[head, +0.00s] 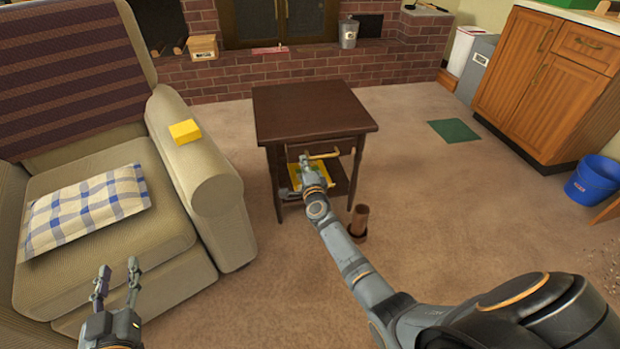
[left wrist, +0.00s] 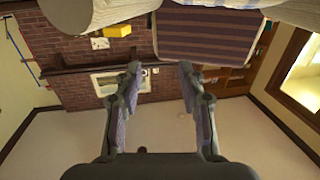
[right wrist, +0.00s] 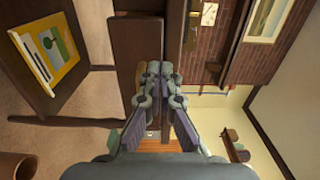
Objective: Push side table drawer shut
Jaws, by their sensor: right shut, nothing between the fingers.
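The dark brown side table (head: 310,108) stands in front of me beside the armchair. The drawer's light handle (head: 323,154) shows under the front edge of its top; how far the drawer sticks out is hard to tell. My right gripper (head: 305,160) is at the drawer front, left of the handle's middle. In the right wrist view, the right gripper (right wrist: 162,70) has its fingers together and empty, close against dark wood (right wrist: 136,35); contact cannot be made out. My left gripper (head: 117,278) is open and empty before the armchair, and its spread fingers show in the left wrist view (left wrist: 158,75).
The beige armchair (head: 215,200) stands close on the table's left. A yellow book (right wrist: 50,50) lies on the lower shelf. A brown cylinder (head: 359,221) stands on the carpet near my right arm.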

